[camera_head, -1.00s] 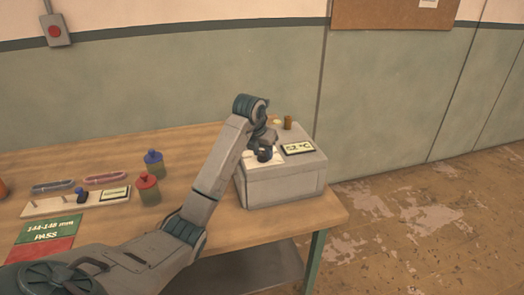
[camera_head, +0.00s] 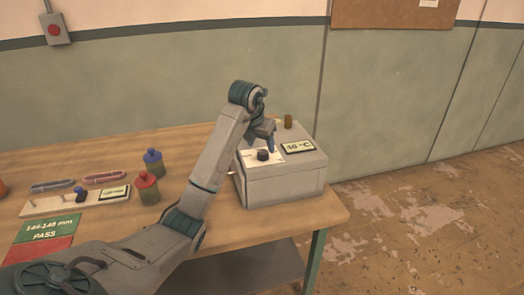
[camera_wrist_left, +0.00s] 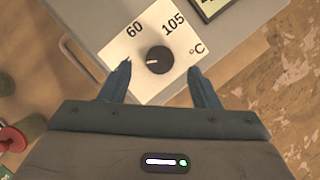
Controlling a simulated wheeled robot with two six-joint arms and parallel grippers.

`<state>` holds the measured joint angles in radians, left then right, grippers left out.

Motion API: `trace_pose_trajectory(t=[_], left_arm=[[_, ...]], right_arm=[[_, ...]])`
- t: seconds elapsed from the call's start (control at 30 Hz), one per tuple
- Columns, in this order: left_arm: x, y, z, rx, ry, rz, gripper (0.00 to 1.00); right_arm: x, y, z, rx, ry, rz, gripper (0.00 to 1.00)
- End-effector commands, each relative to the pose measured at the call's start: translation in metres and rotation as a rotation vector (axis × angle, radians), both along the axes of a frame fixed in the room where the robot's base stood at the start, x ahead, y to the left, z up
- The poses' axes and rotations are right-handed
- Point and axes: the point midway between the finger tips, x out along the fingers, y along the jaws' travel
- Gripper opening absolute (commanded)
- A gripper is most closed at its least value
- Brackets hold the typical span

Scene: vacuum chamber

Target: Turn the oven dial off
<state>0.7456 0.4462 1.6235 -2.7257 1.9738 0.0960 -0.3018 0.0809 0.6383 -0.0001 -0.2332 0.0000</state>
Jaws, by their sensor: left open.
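The oven (camera_head: 285,185) is a grey box at the right end of the wooden table. Its black dial (camera_head: 263,155) sits on a white plate on the top face, and a display (camera_head: 298,147) beside it reads about 40 °C. In the head view the gripper (camera_head: 270,138) is above and behind the dial.
A blue-capped bottle (camera_head: 153,162) and a red-capped bottle (camera_head: 147,188) stand left of my arm. A white gauge board (camera_head: 60,205) and a green-and-red card (camera_head: 45,232) lie farther left. A brown knob (camera_head: 288,121) stands at the oven's back.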

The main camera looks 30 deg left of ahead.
Motion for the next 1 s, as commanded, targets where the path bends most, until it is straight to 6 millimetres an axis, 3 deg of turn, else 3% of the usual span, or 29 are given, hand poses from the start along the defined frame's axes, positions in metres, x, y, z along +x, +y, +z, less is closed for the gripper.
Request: trace_pose_trajectory(t=[0.07, 0.1, 0.4, 0.6, 1.0], left_arm=[[-0.007, -0.001, 0.020, 0.001, -0.006, -0.001, 0.56], [-0.009, -0.001, 0.029, 0.000, -0.001, -0.001, 0.56], [-0.021, -0.002, 0.057, 0.000, 0.001, 0.000, 0.56], [-0.025, -0.003, 0.065, 0.000, 0.000, 0.000, 0.56], [-0.026, -0.003, 0.064, -0.001, 0.000, 0.000, 0.56]], right_arm=[[0.002, 0.000, 0.000, 0.000, -0.004, 0.000, 0.36], [0.003, 0.001, 0.016, 0.001, -0.006, 0.001, 0.36], [-0.008, 0.001, 0.050, 0.001, 0.007, -0.001, 0.36], [-0.009, 0.001, 0.060, 0.001, 0.007, -0.001, 0.36], [-0.005, 0.001, 0.061, 0.001, 0.002, -0.001, 0.36]])
